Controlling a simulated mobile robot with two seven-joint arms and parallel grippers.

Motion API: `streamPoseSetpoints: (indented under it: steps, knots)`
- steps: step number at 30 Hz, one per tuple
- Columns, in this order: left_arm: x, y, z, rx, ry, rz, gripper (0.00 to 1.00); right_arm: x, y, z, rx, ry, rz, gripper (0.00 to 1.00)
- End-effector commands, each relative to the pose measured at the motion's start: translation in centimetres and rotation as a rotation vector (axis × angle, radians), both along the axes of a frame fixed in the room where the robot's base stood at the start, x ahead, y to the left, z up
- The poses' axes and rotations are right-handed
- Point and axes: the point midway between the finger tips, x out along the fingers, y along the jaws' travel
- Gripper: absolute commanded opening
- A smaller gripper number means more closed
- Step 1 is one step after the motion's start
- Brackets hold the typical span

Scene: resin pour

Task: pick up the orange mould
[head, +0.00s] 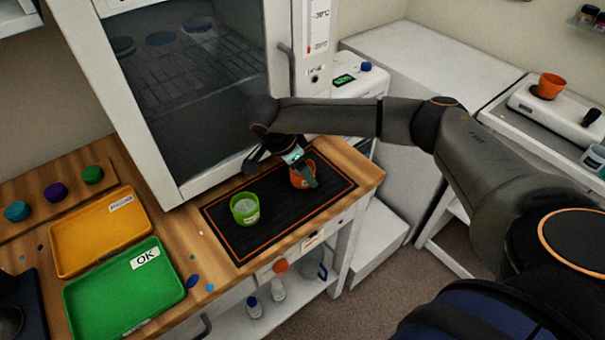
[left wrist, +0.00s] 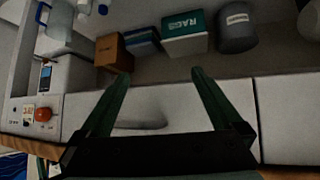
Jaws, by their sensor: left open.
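The orange mould (head: 299,182) is a small cup on the black mat (head: 275,231), to the right of a green cup (head: 244,208). My right gripper (head: 300,170) is down at the orange mould, and a finger covers part of it. Whether both fingers are closed on the mould cannot be made out. In the left wrist view my left gripper (left wrist: 160,78) is open and empty, in front of the bench's lower shelf and white fronts. The left wrist view does not show the mould.
A yellow tray (head: 65,262) and a green tray (head: 80,326) lie to the left. The oven cabinet (head: 150,130) stands close behind the mat. Another orange cup (head: 550,85) stands on a white device at right. Boxes, including a teal one (left wrist: 185,35), fill the lower shelf.

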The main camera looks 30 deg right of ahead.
Motion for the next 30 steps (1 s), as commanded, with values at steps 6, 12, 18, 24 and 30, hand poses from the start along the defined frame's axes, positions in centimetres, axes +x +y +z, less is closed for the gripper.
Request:
streamPoseSetpoints:
  steps: [6,12,18,24,30]
  knots:
    - [0.0,0.0,0.0,0.0,0.0,0.0,1.0,0.0,0.0,0.0,0.0,0.0,0.0,0.34]
    - [0.0,0.0,0.0,0.0,0.0,0.0,1.0,0.0,0.0,0.1,0.0,-0.001,0.0,0.13]
    - [0.0,0.0,0.0,0.0,0.0,0.0,1.0,0.0,0.0,0.1,0.0,-0.001,0.0,0.12]
    - [0.0,0.0,-0.4,0.0,0.0,0.0,1.0,0.1,0.0,0.9,0.0,-0.002,0.0,0.12]
    - [0.0,0.0,-1.1,0.0,0.0,0.0,1.0,-0.4,0.6,3.9,0.002,-0.003,0.006,0.12]
